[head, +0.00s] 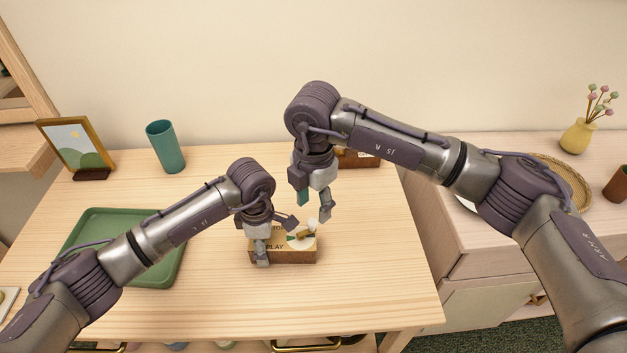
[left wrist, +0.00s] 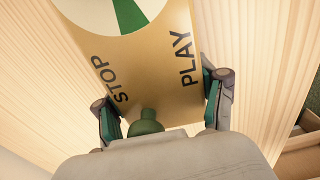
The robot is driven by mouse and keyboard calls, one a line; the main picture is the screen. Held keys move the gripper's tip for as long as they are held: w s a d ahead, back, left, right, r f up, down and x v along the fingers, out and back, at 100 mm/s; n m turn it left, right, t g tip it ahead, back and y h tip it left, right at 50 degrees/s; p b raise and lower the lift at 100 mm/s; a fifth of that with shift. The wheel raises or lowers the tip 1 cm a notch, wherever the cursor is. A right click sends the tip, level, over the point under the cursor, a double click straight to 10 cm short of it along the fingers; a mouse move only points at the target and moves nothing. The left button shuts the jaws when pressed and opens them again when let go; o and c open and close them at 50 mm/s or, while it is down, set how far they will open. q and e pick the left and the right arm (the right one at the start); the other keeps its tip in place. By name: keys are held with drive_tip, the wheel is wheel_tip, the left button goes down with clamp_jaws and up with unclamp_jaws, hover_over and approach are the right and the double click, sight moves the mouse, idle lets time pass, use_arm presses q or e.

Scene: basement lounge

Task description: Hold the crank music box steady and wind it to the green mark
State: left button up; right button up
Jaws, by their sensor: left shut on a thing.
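The music box (head: 296,256) is a small wooden box on the table, with a tan top lettered STOP and PLAY. A round white and green dial (left wrist: 108,12) shows partly in the left wrist view, with a green knob (left wrist: 147,126) between the two words. My left gripper (head: 276,241) is shut across the near left part of the box, one finger on each side; its fingers also flank the box top in the left wrist view (left wrist: 163,108). My right gripper (head: 314,205) is open and empty, pointing down above the dial and crank area. The crank is too small to make out clearly.
A green tray (head: 170,268) lies left of the box, partly behind my left arm. A teal cup (head: 166,146) and a picture frame (head: 75,146) stand at the back left. Another wooden box (head: 358,160) sits behind my right gripper. The table's front right is clear.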

sight(312, 221)
wheel_tip(312, 221, up, 6)
drive_tip(key=shift+f, duration=0.1)
idle(0.4)
drive_tip(key=f+n, duration=0.1)
drive_tip(key=f, duration=0.3)
drive_tip(key=f+n, duration=0.2)
drive_tip(key=f, duration=0.2)
drive_tip(key=w+f+n, duration=0.1)
drive_tip(key=f+n, duration=0.1)
drive_tip(key=f, duration=0.2)
drive_tip(key=shift+w+a, duration=0.1)
drive_tip(key=shift+a, duration=0.05)
clamp_jaws()
